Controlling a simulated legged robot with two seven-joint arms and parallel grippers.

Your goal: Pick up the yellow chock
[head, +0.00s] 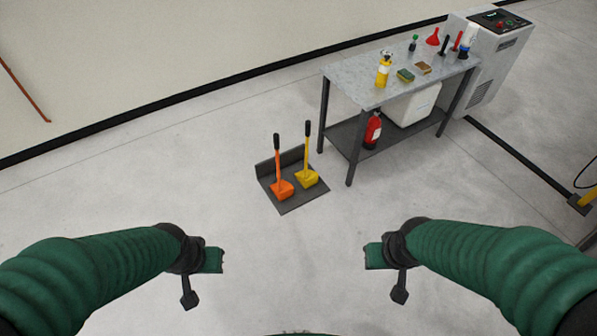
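The yellow chock (306,178) stands on a dark tray on the floor, with its black-topped handle upright. An orange chock (282,188) of like shape stands just left of it on the same tray (290,207). My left gripper (213,260) is at the lower left, well short of the tray. My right gripper (374,256) is at the lower right, also apart from the chocks. Both seem to hold nothing, but the gap between the fingers of each does not show clearly.
A grey table (350,85) stands behind and right of the tray, its near leg (353,150) close by. It carries bottles and sponges; a red extinguisher (373,131) and a white box (412,103) sit on its lower shelf. The floor before the tray is clear.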

